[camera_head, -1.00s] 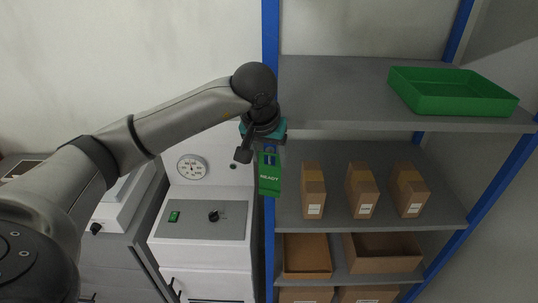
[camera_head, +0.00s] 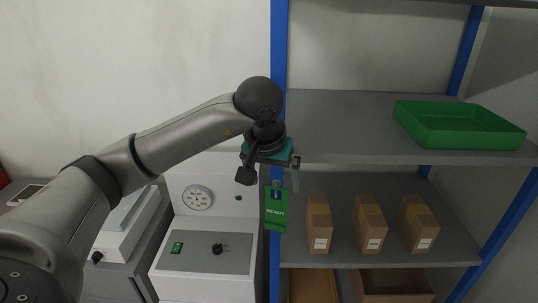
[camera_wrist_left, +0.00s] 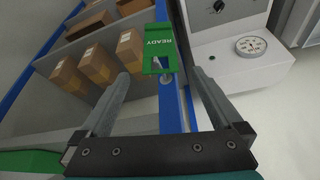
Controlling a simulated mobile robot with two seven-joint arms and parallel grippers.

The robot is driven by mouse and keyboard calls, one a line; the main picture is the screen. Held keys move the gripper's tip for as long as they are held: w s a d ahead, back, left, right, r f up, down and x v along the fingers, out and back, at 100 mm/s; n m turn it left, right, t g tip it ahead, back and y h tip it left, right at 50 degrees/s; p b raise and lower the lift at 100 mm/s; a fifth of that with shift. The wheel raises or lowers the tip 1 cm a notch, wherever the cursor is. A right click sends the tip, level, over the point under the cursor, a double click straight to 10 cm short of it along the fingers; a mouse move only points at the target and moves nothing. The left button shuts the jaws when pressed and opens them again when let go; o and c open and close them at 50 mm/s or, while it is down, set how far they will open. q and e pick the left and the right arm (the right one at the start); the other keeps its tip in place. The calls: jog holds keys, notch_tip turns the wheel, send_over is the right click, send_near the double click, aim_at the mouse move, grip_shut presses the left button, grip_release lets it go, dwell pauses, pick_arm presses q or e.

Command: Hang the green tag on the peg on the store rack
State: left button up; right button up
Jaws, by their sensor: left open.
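The green tag (camera_head: 275,211), marked READY, hangs upright at the front of the rack's blue post, and also shows in the left wrist view (camera_wrist_left: 159,42). A small round grey peg end (camera_wrist_left: 166,79) shows at the tag's top edge in the left wrist view; the tag appears to hang from it. My left gripper (camera_head: 270,176) is open just above and in front of the tag. In the left wrist view its two fingers (camera_wrist_left: 163,85) stand wide apart, with the tag beyond and between them, touching neither. My right gripper is not in view.
The store rack (camera_head: 350,150) has grey shelves. A green tray (camera_head: 460,138) sits on the upper shelf, and several cardboard boxes (camera_head: 320,228) stand on the shelf below. A white machine with a dial (camera_head: 197,198) stands left of the post, close to my left arm.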

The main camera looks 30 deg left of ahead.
pick_arm(q)
jog(key=v, duration=1.1)
jog(key=shift+s+d+r, duration=0.1)
jog(key=shift+s, duration=0.05)
